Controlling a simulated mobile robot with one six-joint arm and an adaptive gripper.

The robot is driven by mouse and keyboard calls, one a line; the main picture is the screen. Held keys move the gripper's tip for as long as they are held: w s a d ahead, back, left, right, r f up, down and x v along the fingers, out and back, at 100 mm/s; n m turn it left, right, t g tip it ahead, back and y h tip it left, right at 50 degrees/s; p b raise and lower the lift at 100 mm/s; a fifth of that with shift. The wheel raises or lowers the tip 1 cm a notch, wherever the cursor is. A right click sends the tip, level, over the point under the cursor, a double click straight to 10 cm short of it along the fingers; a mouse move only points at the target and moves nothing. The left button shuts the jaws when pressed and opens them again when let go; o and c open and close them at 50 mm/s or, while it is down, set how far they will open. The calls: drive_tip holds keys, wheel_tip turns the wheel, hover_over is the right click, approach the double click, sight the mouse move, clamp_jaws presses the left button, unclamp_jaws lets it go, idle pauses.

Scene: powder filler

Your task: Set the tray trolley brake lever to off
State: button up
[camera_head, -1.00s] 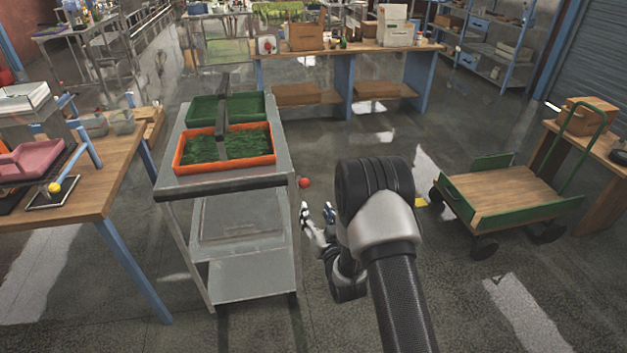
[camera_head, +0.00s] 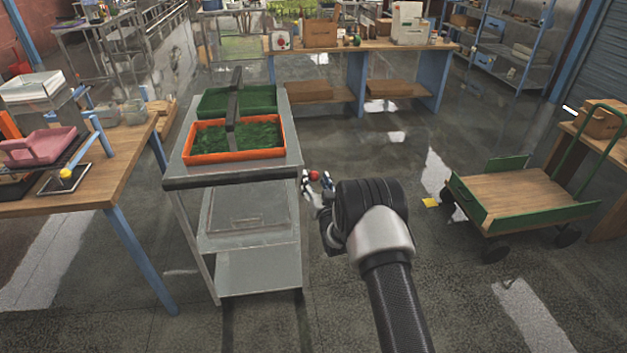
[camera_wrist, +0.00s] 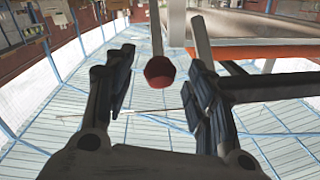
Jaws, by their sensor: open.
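The tray trolley (camera_head: 258,270) is a grey metal cart in the left-centre of the head view. The red ball knob of its brake lever (camera_head: 314,175) shows beside the trolley's right side. My gripper (camera_head: 317,180) is open and empty, with its two fingertips either side of the knob in that view. In the wrist view the red knob (camera_wrist: 159,71) appears between the open fingers of my gripper (camera_wrist: 160,85), near their tips. A pale rod shows behind the knob. I cannot tell whether either finger touches it, and most of the lever is hidden.
An orange tray (camera_head: 240,157) and a green tray (camera_head: 262,100) stand on the trolley top. A wooden table (camera_head: 90,190) is at the left.

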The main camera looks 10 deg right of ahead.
drive_tip(key=shift+w+a, duration=0.1)
drive_tip(key=shift+w, duration=1.25)
clamp_jaws()
